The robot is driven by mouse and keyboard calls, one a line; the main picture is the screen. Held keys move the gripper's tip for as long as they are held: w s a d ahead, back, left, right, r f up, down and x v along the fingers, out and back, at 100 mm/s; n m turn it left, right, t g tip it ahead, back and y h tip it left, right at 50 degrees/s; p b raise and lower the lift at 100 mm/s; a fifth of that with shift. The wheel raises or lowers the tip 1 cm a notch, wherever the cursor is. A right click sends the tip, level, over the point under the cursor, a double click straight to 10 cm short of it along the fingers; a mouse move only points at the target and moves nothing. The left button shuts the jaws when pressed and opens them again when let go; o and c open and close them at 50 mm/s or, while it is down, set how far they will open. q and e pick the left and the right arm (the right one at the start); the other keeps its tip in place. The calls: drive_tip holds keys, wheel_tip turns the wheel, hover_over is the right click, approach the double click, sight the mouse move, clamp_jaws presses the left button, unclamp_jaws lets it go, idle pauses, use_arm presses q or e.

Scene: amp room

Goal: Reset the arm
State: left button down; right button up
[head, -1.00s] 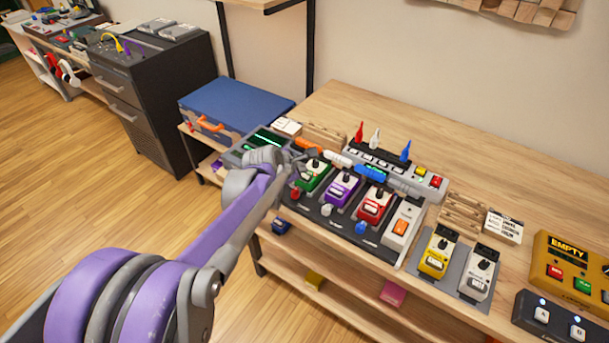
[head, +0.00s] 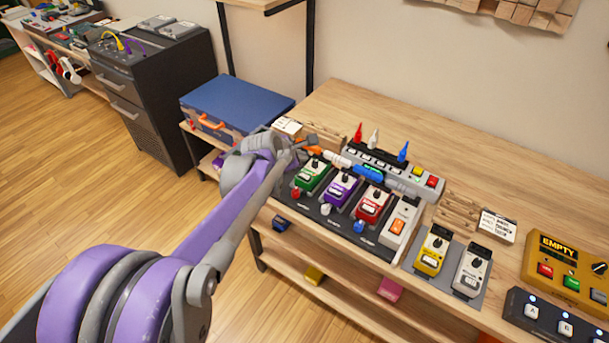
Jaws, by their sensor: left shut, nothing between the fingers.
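My left arm comes in from the lower left, and its grey gripper (head: 305,145) is above the back left part of the workbench (head: 335,104). The gripper is small and partly hidden by its own wrist. It is shut with nothing held. Below and to the right of it are a green pedal (head: 311,177), a purple pedal (head: 341,190) and a red pedal (head: 372,206) on a dark board. My right gripper is not in view.
A power strip (head: 385,166) with red, white and blue plugs stands behind the pedals. A blue case (head: 235,105) is left of the bench, by a dark cabinet (head: 155,95). Yellow (head: 432,252) and white (head: 472,270) pedals are to the right. The back bench surface is clear.

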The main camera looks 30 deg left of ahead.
use_arm(q)
drive_tip(key=shift+d, duration=0.1)
idle(0.4)
drive_tip(key=s+d+m+g+p, duration=0.2)
drive_tip(key=s+d+m, duration=0.9)
drive_tip(key=s+m, duration=0.2)
drive_tip(key=s+d+f+m+g, duration=0.1)
drive_tip(key=s+d+m, duration=0.1)
drive_tip(key=s+m, duration=0.5)
drive_tip(key=s+d+f+m, duration=0.2)
drive_tip(key=s+m, duration=0.5)
drive_tip(key=shift+s+f+g+p, duration=0.25)
drive_tip(key=shift+s+g+p, duration=0.1)
drive_tip(key=shift+g, duration=0.05)
drive_tip(key=shift+d, duration=0.1)
